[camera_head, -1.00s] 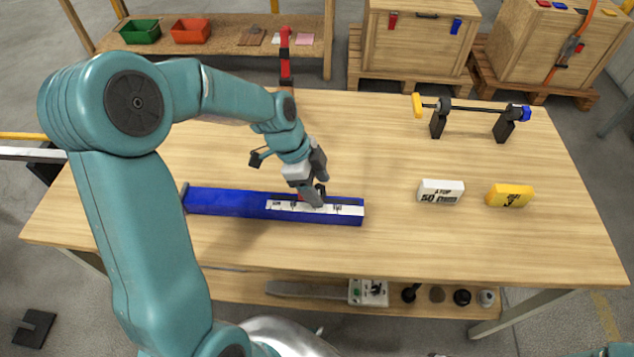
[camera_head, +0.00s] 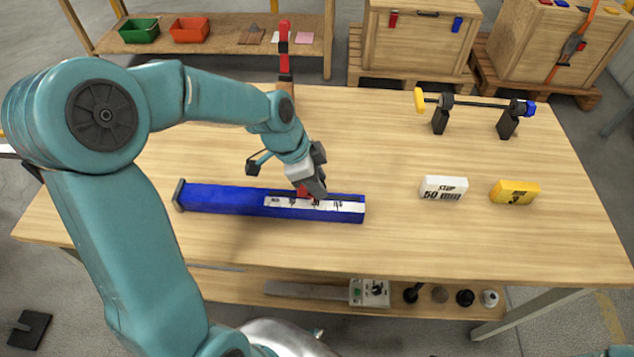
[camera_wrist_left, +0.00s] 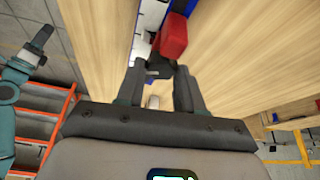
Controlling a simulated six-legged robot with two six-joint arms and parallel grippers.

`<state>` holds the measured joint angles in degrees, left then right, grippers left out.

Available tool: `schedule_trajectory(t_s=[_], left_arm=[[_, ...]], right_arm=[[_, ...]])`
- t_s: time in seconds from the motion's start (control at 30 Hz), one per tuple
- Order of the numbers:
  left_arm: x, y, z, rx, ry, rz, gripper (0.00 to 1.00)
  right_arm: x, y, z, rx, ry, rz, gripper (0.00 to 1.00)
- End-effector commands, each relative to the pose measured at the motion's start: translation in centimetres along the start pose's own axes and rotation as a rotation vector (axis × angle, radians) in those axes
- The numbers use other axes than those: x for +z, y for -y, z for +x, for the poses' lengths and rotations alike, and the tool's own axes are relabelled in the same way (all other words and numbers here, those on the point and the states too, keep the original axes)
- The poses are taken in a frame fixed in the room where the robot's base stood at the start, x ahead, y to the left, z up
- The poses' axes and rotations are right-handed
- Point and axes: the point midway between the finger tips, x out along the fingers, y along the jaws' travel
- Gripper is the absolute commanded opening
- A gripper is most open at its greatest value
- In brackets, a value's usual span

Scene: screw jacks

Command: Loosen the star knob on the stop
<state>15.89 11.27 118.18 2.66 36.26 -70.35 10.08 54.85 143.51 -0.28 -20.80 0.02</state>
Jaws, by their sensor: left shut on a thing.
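A long blue bar (camera_head: 225,201) lies on the wooden table, with a white scale strip (camera_head: 345,205) towards its right end. The red stop (camera_head: 303,191) sits on the bar, partly hidden by my gripper; it shows as a red block in the left wrist view (camera_wrist_left: 173,36). My left gripper (camera_head: 319,194) points down at the stop from above. In the left wrist view its fingertips (camera_wrist_left: 161,76) are closed around a small dark part, the star knob (camera_wrist_left: 158,72), beside the red block. The fingers hide most of the knob. My right gripper is not seen.
A white block marked "STOP 50 mm" (camera_head: 443,189) and a yellow block (camera_head: 514,192) stand right of the bar. A black rod on two posts (camera_head: 478,103) is at the back right. The front table strip is clear.

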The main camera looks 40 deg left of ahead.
Motion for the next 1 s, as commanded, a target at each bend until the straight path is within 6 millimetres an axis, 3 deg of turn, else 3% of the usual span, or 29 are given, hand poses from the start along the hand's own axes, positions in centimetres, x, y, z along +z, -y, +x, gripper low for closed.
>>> schedule_trajectory(t_s=[0.4,0.97,1.0], left_arm=[[-0.12,0.02,-0.11,-0.086,-0.003,-0.197,0.06],[-0.12,0.03,-0.16,-0.101,-0.002,-0.233,0.06],[-0.12,0.03,-0.16,-0.101,-0.003,-0.233,0.4]], right_arm=[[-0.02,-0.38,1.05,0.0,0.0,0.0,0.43],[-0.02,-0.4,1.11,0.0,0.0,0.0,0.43],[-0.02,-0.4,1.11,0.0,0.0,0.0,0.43]])
